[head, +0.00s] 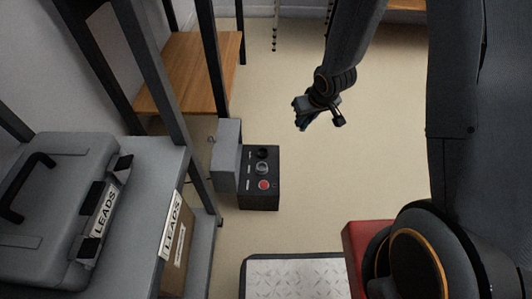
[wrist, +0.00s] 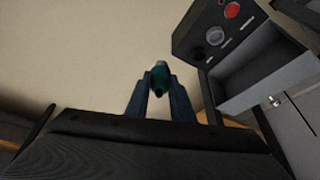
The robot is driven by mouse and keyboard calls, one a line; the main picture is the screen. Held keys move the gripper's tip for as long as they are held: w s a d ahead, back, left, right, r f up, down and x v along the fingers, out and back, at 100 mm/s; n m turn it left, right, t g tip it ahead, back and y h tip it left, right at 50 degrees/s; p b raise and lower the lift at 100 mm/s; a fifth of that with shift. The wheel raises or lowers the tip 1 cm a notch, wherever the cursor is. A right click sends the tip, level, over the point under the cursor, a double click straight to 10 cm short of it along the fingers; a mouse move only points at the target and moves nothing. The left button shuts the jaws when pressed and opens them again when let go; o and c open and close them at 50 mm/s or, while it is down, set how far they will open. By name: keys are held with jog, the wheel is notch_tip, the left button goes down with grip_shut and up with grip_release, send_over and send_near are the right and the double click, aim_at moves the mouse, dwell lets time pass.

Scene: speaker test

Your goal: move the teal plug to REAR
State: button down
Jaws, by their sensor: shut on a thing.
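The teal plug (wrist: 159,76) is between the two fingers of my gripper (wrist: 160,98) in the wrist view, its tip pointing away from the wrist. My gripper (head: 304,115) is shut on it in the head view, in the air above the floor, to the right of and beyond a black socket box (head: 259,198). The box top carries a black round socket, a grey-ringed one and a red one in a row, with small labels too small to read. The box also shows in the wrist view (wrist: 190,28), at upper right. The plug is apart from it.
A grey hinged cover (head: 227,155) stands at the box's left side. A grey shelf (head: 160,158) with a grey LEADS case (head: 62,185) and a LEADS carton (head: 176,245) stands left. A wooden bench (head: 196,72) is behind. A tread-plate mat (head: 295,278) lies in front.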

jog(key=w+a+f+n+g+y+p, duration=0.1)
jog(key=w+a+f+n, duration=0.1)
jog(key=a+f+n, duration=0.4)
jog(key=w+a+f+n+g+y+p, duration=0.1)
jog(key=a+n+y+p, duration=0.15)
jog(key=a, duration=0.45)
jog(key=shift+n+h, duration=0.35)
jog(key=shift+n, duration=0.1)
jog(key=f+b, duration=0.1)
jog(key=f, duration=0.2)
jog(key=f+b, duration=0.2)
jog(key=f, duration=0.1)
jog(key=f+b, duration=0.2)
jog(key=f, duration=0.2)
jog(key=shift+a+f, duration=0.1)
jog(key=shift+a, duration=0.2)
jog(key=shift+f, duration=0.15)
jog(key=shift+f, duration=0.25)
jog(key=c, duration=1.5)
grip_release()
jog(key=shift+c, duration=0.2)
